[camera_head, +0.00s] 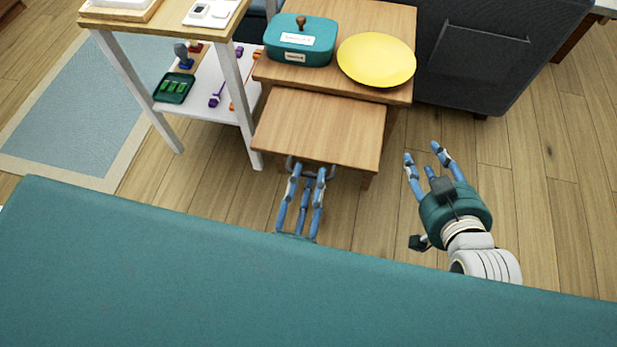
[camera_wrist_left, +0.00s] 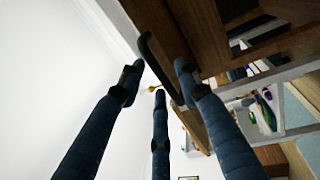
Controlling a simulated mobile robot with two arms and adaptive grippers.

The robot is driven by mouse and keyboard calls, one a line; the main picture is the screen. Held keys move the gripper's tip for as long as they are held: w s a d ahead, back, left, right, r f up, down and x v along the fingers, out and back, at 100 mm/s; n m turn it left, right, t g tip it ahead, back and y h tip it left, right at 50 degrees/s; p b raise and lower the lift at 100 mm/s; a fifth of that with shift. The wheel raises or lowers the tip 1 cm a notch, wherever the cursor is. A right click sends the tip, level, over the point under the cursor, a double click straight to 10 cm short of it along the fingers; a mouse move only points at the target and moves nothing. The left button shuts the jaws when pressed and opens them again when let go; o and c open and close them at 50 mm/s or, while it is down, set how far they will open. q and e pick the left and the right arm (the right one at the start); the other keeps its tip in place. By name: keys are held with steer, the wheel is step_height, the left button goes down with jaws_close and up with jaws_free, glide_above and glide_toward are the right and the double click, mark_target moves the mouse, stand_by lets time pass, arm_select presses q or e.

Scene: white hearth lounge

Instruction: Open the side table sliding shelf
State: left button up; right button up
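The side table (camera_head: 367,17) is wooden. Its sliding shelf (camera_head: 318,126) sticks out from under the top toward me. A dark handle (camera_head: 333,171) is on the shelf's front edge, and it also shows as a dark curved bar in the left wrist view (camera_wrist_left: 156,60). My left gripper (camera_head: 307,172) is at this handle, its blue fingers on both sides of the bar. I cannot tell whether the fingers press on it. My right gripper (camera_head: 423,152) is open and empty, above the floor to the right of the shelf.
A teal lidded box (camera_head: 288,45) and a yellow plate (camera_head: 376,60) sit on the tabletop. A white-legged shelf unit (camera_head: 236,92) stands close at left. A dark sofa (camera_head: 490,50) is behind right. A teal surface (camera_head: 250,290) fills the foreground. Floor at right is clear.

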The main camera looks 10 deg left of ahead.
arm_select(q)
steer(key=s+f, duration=0.2)
steer(key=s, duration=0.9)
steer(key=shift+s, duration=0.4)
steer(key=shift+f, duration=0.1)
